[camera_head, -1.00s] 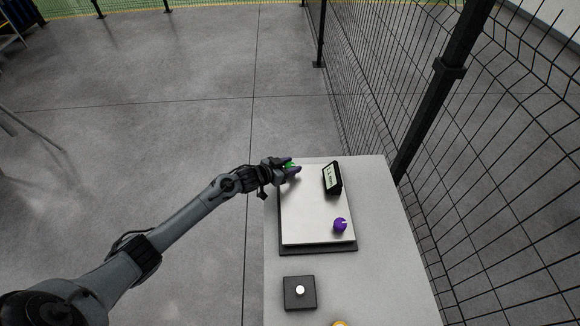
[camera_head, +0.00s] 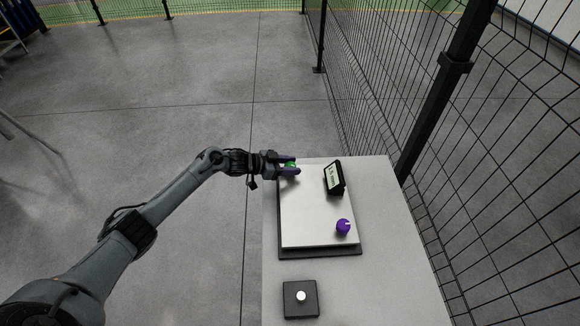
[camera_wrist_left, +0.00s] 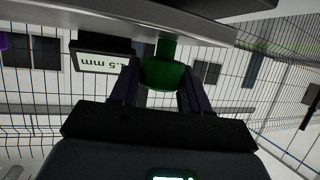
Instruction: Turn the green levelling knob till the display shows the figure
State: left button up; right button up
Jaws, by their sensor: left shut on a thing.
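The green levelling knob (camera_head: 290,164) is at the far left corner of a light plate on the table. My left gripper (camera_head: 288,166) is shut on it, with a finger on each side. In the left wrist view the green knob (camera_wrist_left: 166,70) sits between the two dark fingers (camera_wrist_left: 160,88). The small black display (camera_head: 334,177) stands right of the knob on the plate. In the left wrist view the display (camera_wrist_left: 103,58) appears upside down and reads something ending in ".5 mm"; its first part is hard to read. My right gripper is not in view.
A purple knob (camera_head: 343,227) is at the plate's near right corner. A dark box with a white button (camera_head: 301,297) lies nearer on the table (camera_head: 385,230). A black mesh fence (camera_head: 400,130) runs along the right side. Open floor lies left.

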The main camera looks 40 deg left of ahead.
pick_arm(q)
jog(key=o, duration=1)
jog(key=shift+c, duration=0.2)
jog(key=shift+s+a+r, duration=0.1)
jog(key=v, duration=1)
jog(key=shift+s+r+p, duration=0.15)
jog(key=shift+s+p, duration=0.05)
jog(key=shift+p, duration=0.25)
jog(key=shift+a, duration=0.15)
